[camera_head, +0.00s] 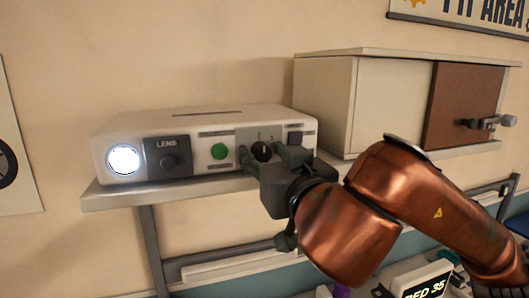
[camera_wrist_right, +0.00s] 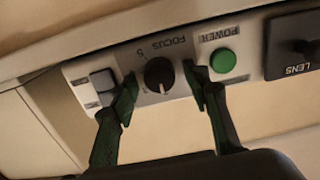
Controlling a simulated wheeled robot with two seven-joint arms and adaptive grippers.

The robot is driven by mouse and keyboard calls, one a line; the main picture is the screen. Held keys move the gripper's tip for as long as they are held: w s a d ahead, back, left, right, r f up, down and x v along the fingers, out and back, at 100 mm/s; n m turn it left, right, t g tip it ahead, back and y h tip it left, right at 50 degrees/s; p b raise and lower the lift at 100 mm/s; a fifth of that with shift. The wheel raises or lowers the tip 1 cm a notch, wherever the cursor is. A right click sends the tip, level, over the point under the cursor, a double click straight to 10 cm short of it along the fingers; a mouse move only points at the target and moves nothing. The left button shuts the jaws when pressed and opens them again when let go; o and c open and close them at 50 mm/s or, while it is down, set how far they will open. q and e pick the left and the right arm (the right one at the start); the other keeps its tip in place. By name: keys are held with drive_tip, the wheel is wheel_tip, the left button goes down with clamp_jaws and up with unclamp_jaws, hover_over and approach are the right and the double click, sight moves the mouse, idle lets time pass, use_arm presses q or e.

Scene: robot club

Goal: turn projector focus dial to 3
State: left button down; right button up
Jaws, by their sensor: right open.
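The white projector (camera_head: 205,124) sits on a wall shelf in the head view. Its black focus dial (camera_head: 261,151) is on the front panel, right of a green button. In the right wrist view, the picture is upside down and the focus dial (camera_wrist_right: 160,74) shows a pale pointer line toward the picture's bottom. The numbers around it are too small to read surely. My right gripper (camera_head: 269,160) is open in front of the panel. In the wrist view its fingers (camera_wrist_right: 160,78) stand on either side of the dial, with gaps; contact is not visible. My left gripper is not in view.
The green power button (camera_wrist_right: 223,61) is close beside one finger, and a dark switch (camera_wrist_right: 102,80) is beside the other. The lens knob (camera_head: 168,162) is farther left. A cabinet (camera_head: 325,100) with a brown door stands right of the projector. The shelf edge (camera_head: 115,197) runs below.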

drive_tip(key=c, duration=1.1)
drive_tip(key=shift+m, duration=0.3)
drive_tip(key=m+b, duration=0.3)
drive_tip(key=m, duration=0.1)
drive_tip(key=shift+d+f, duration=0.1)
drive_tip(key=shift+f, duration=0.05)
drive_tip(key=shift+m+b, duration=1)
drive_tip(key=shift+m, duration=1.5)
drive_tip(key=o, duration=1.1)
